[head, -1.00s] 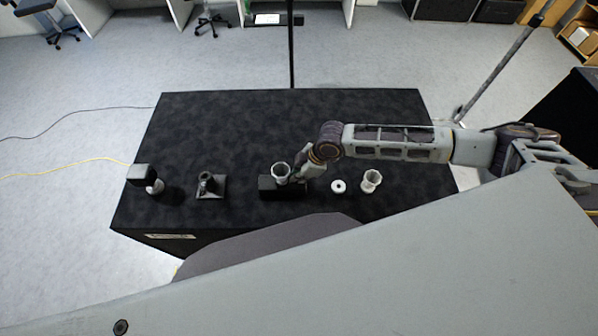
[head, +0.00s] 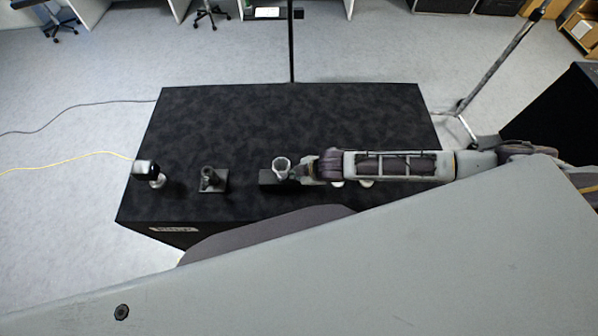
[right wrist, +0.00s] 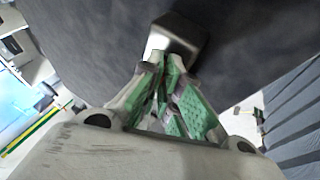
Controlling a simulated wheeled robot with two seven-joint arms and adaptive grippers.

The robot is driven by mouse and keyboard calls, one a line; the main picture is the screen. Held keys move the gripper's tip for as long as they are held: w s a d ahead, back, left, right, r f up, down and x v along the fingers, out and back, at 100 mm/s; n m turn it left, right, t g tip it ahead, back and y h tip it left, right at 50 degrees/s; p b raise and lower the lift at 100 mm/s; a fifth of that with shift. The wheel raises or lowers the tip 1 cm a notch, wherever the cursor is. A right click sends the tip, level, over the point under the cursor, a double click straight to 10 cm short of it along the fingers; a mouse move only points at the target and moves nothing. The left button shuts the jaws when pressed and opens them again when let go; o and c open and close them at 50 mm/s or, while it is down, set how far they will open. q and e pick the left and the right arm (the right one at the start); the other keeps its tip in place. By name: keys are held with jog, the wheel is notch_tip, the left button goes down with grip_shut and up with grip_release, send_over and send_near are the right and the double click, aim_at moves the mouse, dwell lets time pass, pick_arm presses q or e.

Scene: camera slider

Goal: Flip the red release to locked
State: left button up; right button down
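A low black block (head: 266,177) sits near the front middle of the black table, with a pale cup-shaped piece (head: 281,166) upright at it. My right gripper (head: 300,173) is low beside this piece, on its right; I cannot tell whether they touch. In the right wrist view, the green-padded fingers (right wrist: 168,76) converge and look shut, with nothing clearly held. Their tips point at a dark block (right wrist: 185,36) with a pale part on its left. No red release is visible in either view. My left gripper is not in view.
The black table (head: 300,115) is clear along its back. A dark stand on a square base (head: 212,181) and a small black-and-white device (head: 148,172) stand to the left. Pale round pieces (head: 366,183) are partly hidden under my right forearm. A stand's pole (head: 500,65) rises behind right.

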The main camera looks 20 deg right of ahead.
jog(key=shift+s+a+t, duration=0.1)
jog(key=shift+t, duration=0.3)
dwell(0.3)
jog(key=c, duration=1.9)
grip_release()
jog(key=shift+v, duration=5.95)
